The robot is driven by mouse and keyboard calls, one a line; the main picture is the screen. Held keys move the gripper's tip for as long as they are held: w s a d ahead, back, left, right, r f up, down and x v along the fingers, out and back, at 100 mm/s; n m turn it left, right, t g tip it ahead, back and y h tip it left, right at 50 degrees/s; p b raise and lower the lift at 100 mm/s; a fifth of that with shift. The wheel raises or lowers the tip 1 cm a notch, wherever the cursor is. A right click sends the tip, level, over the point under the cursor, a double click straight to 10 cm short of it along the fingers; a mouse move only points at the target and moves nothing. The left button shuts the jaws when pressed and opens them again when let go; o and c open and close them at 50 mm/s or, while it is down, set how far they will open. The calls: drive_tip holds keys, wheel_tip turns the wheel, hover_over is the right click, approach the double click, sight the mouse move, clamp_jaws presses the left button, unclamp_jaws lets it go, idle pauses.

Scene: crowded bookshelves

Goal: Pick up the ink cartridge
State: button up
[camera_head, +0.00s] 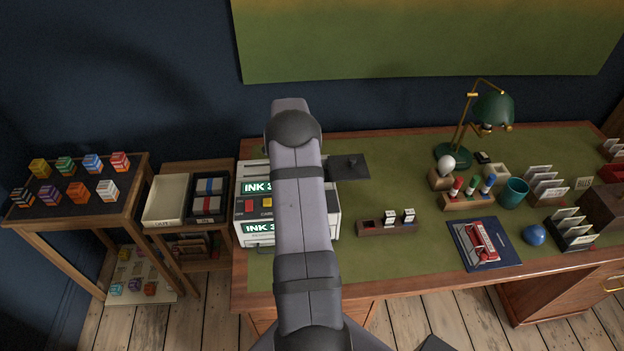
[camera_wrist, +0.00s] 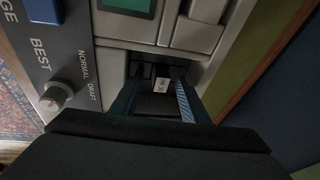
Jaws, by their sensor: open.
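A dark ink cartridge (camera_wrist: 162,84) with a small white label sits in a recess of the pale printer (camera_wrist: 120,60) in the wrist view. My gripper (camera_wrist: 156,100) is open, with its two fingers reaching into the recess on either side of the cartridge. I cannot tell whether either finger touches it. In the head view my arm covers part of the printer (camera_head: 246,207), and my gripper and this cartridge are hidden. Two more small dark cartridges with white labels, one (camera_head: 390,217) and another (camera_head: 408,215), stand in a brown rack (camera_head: 372,230) right of the printer.
The printer has a knob (camera_wrist: 57,95) beside the recess. A dark flat panel (camera_head: 349,167) sticks out at its right. The green desk top between is mostly clear.

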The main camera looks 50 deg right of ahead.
clamp_jaws()
idle(0.3)
drive_tip(key=shift+w+d+r+b, duration=0.15)
drive_tip(key=shift+r+b, duration=0.15)
drive_tip(key=shift+r, duration=0.15)
wheel_tip(320, 180, up, 9)
drive_tip(key=b, duration=0.3)
drive_tip(key=shift+r, duration=0.25)
drive_tip(key=shift+s, duration=0.2)
